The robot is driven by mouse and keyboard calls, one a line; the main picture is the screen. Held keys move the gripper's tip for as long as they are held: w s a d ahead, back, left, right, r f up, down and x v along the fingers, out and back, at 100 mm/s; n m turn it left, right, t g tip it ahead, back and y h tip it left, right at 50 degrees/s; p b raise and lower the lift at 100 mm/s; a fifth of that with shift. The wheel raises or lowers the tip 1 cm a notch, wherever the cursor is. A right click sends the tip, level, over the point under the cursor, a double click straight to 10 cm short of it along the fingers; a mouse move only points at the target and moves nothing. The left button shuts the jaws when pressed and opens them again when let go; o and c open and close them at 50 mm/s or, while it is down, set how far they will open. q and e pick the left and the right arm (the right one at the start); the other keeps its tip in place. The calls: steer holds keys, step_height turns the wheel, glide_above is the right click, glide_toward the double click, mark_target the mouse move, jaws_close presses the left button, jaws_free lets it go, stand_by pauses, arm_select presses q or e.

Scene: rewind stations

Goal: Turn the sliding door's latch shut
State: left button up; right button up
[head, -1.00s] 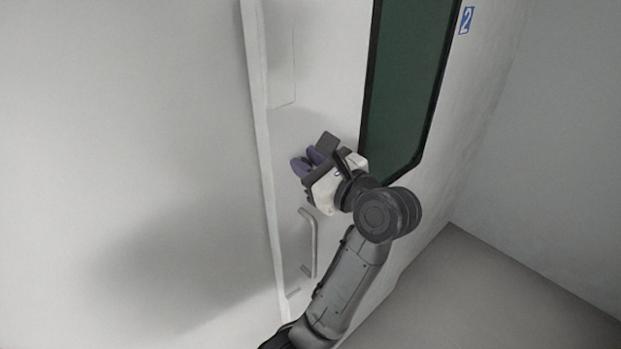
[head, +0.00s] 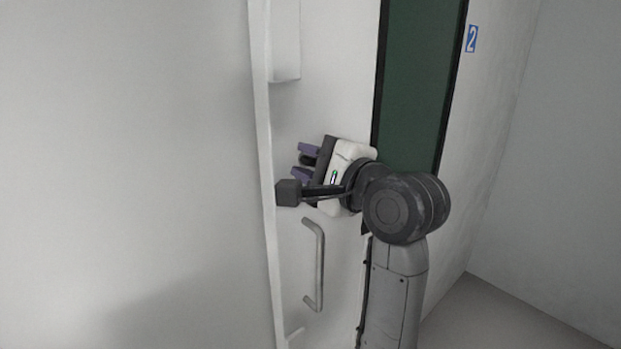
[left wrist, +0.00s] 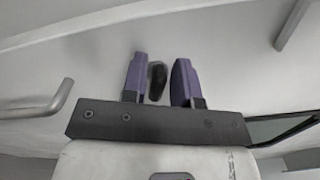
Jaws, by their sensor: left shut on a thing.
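The sliding door (head: 340,105) is a white panel with a tall dark green window. My left gripper (head: 304,163) is at the door face, above the bar handle, with its purple fingers toward the door. In the left wrist view the latch (left wrist: 157,82) is a small dark knob between the two purple fingers (left wrist: 160,84). The gripper is shut on it. In the head view the latch is mostly hidden by the fingers, so its angle is hard to tell there. My right gripper is not in view.
A grey bar handle (head: 318,265) stands out from the door just below my gripper; it also shows in the left wrist view (left wrist: 50,103). A white vertical edge (head: 262,150) runs left of the door. The window (head: 422,85) and a blue "2" sign (head: 471,38) are to the right.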

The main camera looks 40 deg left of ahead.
arm_select(q)
steer(key=shift+s+f+n+b, duration=0.15)
steer(key=shift+n+b, duration=0.55)
steer(key=shift+n, duration=0.35)
steer(key=shift+w+f+n+b, duration=0.1)
steer(key=shift+n+b, duration=0.55)
steer(key=shift+n, duration=0.4)
steer(key=o, duration=0.7)
steer(key=shift+d, duration=0.15)
steer(key=shift+d, duration=0.35)
steer(key=shift+s+d+p, duration=0.3)
steer(key=shift+d+p, duration=0.05)
steer(key=shift+d, duration=1.8)
steer(key=shift+s+d+p, duration=0.25)
steer(key=shift+d+p, duration=0.05)
steer(key=shift+d, duration=1.8)
steer(key=shift+s+d+p, duration=0.3)
steer(key=shift+d+p, duration=0.05)
steer(key=shift+d, duration=1.8)
